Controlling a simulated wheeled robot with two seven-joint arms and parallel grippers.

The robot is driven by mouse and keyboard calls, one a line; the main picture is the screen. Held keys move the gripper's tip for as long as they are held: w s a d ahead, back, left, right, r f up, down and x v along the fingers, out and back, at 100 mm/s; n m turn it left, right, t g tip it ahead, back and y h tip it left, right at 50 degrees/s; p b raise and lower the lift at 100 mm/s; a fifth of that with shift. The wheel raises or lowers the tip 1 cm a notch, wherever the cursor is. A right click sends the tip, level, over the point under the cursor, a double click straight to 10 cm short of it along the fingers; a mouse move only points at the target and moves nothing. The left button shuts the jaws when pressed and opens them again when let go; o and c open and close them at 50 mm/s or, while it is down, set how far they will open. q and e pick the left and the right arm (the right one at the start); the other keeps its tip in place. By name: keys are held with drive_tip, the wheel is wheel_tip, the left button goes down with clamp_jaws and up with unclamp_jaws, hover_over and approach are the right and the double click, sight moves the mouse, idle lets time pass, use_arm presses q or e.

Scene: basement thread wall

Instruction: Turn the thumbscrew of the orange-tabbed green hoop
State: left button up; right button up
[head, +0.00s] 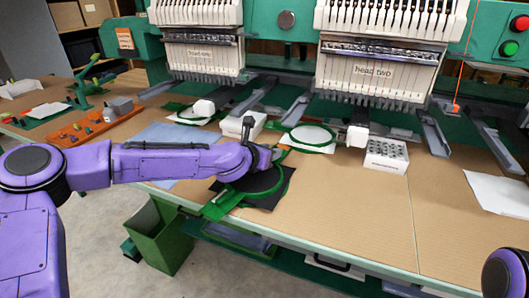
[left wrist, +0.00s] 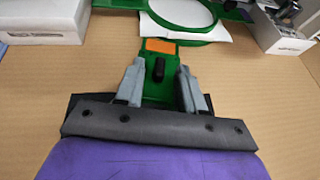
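My left gripper (left wrist: 158,72) is open, with one grey finger on each side of the thumbscrew and a gap visible on both sides. My right gripper is out of view; only part of my right arm shows at lower right.
Another green hoop on dark cloth (head: 284,187) lies below my left forearm near the table edge. A white box with holes (head: 386,158) stands right of the hoop, another white box (head: 233,128) to its left. Embroidery heads (head: 375,75) stand behind.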

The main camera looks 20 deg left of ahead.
use_arm(q)
drive_tip(key=v, duration=1)
drive_tip(key=shift+f, duration=0.1)
